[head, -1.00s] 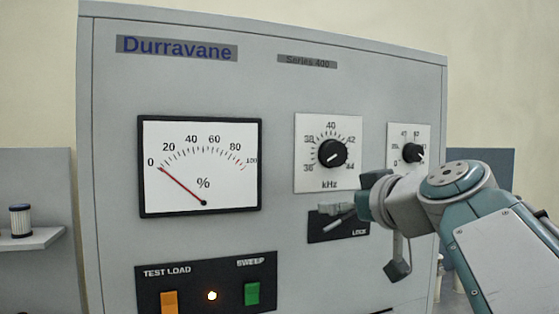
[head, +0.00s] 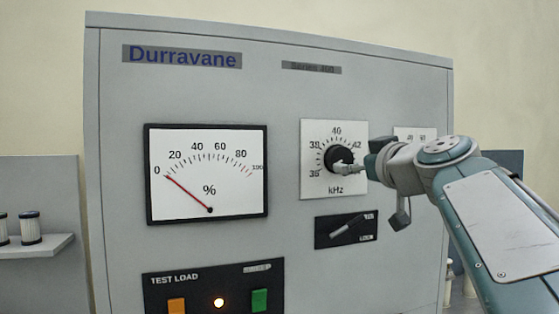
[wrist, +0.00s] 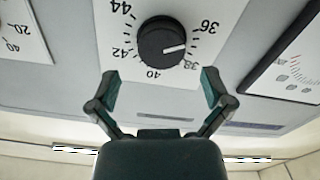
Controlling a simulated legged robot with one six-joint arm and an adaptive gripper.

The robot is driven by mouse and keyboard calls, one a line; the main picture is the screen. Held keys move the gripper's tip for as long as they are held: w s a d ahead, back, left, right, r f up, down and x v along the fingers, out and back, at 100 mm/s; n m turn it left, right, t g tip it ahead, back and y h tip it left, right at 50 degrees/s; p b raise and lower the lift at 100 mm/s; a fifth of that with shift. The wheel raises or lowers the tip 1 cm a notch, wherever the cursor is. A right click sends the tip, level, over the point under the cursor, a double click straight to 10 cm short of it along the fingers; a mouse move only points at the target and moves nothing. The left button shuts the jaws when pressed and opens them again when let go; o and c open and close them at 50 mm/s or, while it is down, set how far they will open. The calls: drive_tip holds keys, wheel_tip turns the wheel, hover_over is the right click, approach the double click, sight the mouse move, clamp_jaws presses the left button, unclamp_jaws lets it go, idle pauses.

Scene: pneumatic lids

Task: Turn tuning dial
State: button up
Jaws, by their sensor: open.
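The tuning dial (head: 337,157) is a round black knob on a white kHz plate (head: 312,182) on the upright grey cabinet. In the wrist view the dial (wrist: 160,45) appears upside down, its white pointer line between 36 and 38. My gripper (head: 346,169) is in front of the dial in the head view and hides part of its lower right. In the wrist view my gripper (wrist: 160,87) is open and empty, its two fingers apart just short of the dial, which is roughly centred between them. I see no contact.
A percent meter (head: 207,200) has its red needle at 0. Below the dial is a lever switch (head: 346,229) with a LOCK label. An orange button (head: 176,305), a lit lamp (head: 219,302) and a green button (head: 260,300) sit lower. My arm mostly covers a smaller plate (head: 402,133) at right.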

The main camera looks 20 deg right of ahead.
sight(343, 160)
drive_tip(key=w, duration=0.5)
drive_tip(key=shift+a, duration=0.25)
drive_tip(key=shift+s, duration=0.1)
drive_tip(key=c, duration=1.1)
